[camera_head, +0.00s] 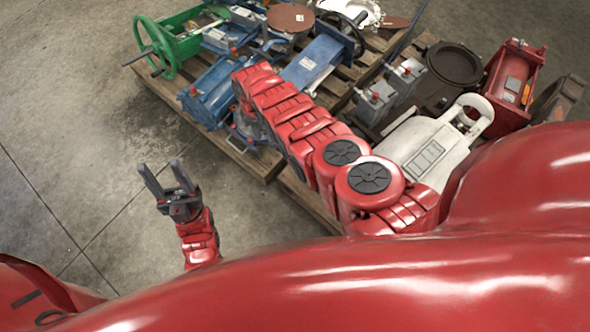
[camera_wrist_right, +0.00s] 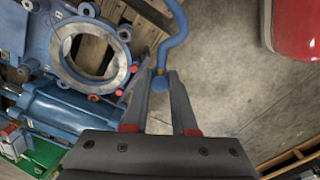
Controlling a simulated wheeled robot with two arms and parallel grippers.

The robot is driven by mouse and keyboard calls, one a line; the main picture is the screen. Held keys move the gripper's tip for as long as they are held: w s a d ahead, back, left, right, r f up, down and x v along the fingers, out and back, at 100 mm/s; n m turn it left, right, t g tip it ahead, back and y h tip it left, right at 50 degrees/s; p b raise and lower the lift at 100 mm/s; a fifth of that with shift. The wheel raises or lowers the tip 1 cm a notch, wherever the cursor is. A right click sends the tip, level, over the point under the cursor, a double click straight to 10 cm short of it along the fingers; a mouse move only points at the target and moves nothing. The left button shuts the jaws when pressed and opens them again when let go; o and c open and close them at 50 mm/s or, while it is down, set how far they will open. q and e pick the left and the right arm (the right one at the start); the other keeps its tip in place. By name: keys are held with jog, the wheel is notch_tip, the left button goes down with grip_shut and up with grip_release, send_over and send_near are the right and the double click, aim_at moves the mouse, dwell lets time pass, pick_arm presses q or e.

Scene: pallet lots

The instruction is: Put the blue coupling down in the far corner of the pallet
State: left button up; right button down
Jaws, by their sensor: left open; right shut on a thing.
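My right gripper (camera_wrist_right: 159,78) is shut on the blue coupling, on a blue rod with a rounded end and a bend (camera_wrist_right: 182,30). The rod runs out of the wrist view at the top. A broad blue ring (camera_wrist_right: 120,60) with red-tipped studs lies beside the fingers; I cannot see how it joins the rod. The wooden pallet (camera_head: 240,155) is loaded with parts. My left gripper (camera_head: 166,178) is open and empty over the floor.
A blue cylinder unit (camera_head: 212,92), blue motor (camera_head: 312,62) and green frame with handwheel (camera_head: 165,48) crowd the left pallet. A black round part (camera_head: 455,64), red housing (camera_head: 513,85) and pale handled cover (camera_head: 425,150) are at right. The floor (camera_head: 70,130) at left is clear.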

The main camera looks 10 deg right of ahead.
jog(key=shift+d, duration=0.2)
jog(key=shift+w+a+b, duration=0.15)
jog(key=shift+w+b, duration=0.15)
jog(key=shift+w, duration=0.35)
jog(key=shift+s+f+n, duration=0.3)
jog(key=shift+s+f, duration=0.3)
jog(key=shift+s, duration=0.3)
jog(key=shift+w+f+b, duration=0.15)
jog(key=shift+f+b, duration=0.15)
jog(key=shift+b, duration=0.15)
jog(key=shift+f, duration=0.1)
jog(key=shift+a+f, duration=0.1)
jog(key=shift+a, duration=0.05)
jog(key=shift+f+b, duration=0.15)
jog(key=shift+b, duration=0.15)
jog(key=shift+s, duration=0.2)
